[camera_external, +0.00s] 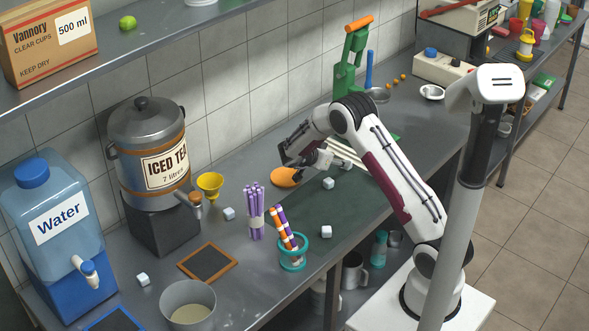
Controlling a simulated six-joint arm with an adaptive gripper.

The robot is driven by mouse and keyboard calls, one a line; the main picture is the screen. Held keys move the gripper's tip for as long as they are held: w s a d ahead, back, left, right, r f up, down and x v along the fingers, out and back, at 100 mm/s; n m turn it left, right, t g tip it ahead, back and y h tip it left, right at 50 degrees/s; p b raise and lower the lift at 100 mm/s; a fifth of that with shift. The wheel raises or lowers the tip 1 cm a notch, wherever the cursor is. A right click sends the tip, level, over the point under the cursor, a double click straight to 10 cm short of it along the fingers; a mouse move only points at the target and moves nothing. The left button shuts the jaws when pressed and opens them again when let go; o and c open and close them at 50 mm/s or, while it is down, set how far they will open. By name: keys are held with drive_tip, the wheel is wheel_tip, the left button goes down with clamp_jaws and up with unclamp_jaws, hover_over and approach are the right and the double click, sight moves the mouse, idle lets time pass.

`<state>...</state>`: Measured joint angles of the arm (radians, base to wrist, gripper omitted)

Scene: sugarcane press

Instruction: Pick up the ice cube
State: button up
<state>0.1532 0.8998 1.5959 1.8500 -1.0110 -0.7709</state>
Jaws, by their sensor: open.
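Several small pale ice cubes lie apart on the metal counter. One ice cube (327,231) is near the front edge, right of the straw holder. Another ice cube (328,183) is just below and right of my gripper. Others are by the yellow funnel (228,214) and at the front left (143,279). My gripper (318,160) is open above the counter's middle, higher than the cubes. Its fingertips are small and partly overlapped by the arm, so I cannot tell exactly what lies beneath them.
A teal ring holder (292,262) with striped straws and a purple straw bundle (254,212) stand left of the front cube. An orange round object (285,177) lies below my gripper. The iced tea urn (150,150), water dispenser (55,220) and metal bucket (188,304) fill the left.

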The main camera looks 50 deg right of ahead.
drive_tip(key=shift+s+f, duration=0.1)
drive_tip(key=shift+f, duration=0.05)
drive_tip(key=shift+x, duration=1.3)
drive_tip(key=shift+x, duration=2.6)
drive_tip(key=c, duration=1)
